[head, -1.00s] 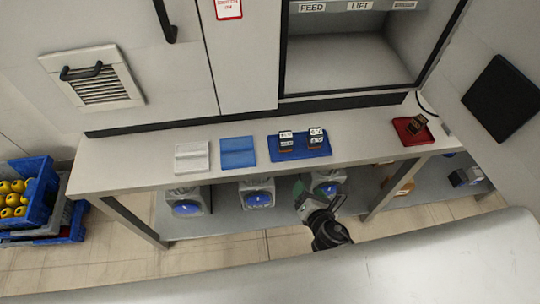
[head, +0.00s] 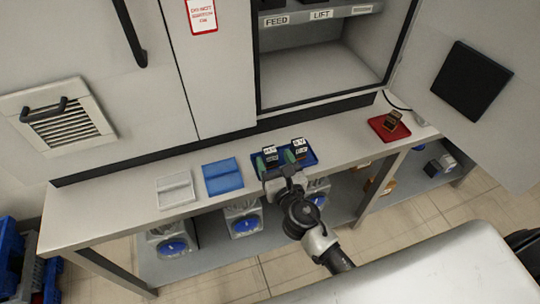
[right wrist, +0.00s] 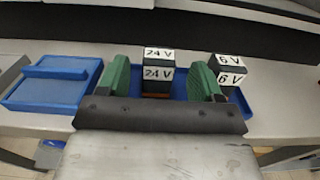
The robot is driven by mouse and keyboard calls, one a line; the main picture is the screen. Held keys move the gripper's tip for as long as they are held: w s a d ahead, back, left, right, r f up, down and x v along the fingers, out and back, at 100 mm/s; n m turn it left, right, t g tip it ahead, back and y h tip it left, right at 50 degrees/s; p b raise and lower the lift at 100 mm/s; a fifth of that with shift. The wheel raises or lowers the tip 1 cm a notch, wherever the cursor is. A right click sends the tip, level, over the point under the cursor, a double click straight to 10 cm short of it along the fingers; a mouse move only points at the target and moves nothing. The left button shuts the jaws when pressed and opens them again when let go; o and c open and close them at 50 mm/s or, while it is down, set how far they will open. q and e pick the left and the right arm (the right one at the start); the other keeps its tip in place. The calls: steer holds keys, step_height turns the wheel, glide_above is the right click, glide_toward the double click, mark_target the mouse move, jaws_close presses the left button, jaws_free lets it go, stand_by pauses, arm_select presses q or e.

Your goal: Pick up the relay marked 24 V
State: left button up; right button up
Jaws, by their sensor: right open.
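The relay marked 24 V (right wrist: 158,74) is a dark block with white labels. It stands on a blue tray (right wrist: 243,104), ahead of and between the green fingers of my right gripper (right wrist: 161,80) in the right wrist view. The relay marked 6 V (right wrist: 230,70) stands to its right on the same tray, just beyond the right finger. In the head view the 24 V relay (head: 269,154) is the left of the two, and my right gripper (head: 275,163) is open at the tray's front edge. I cannot tell whether the fingers flank the relay. My left gripper is not in view.
An empty blue tray (head: 222,177) and a white tray (head: 176,191) lie to the left on the bench. A red tray (head: 388,127) with a brown-black item lies to the right. The bench top (head: 125,205) is clear at the left end.

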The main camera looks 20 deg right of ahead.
mark_target(272, 158)
steer(key=w, duration=0.3)
steer(key=shift+w+a+f, duration=0.1)
steer(key=shift+w, duration=0.05)
steer(key=shift+c, duration=0.3)
steer(key=c, duration=1)
steer(key=shift+o, duration=0.2)
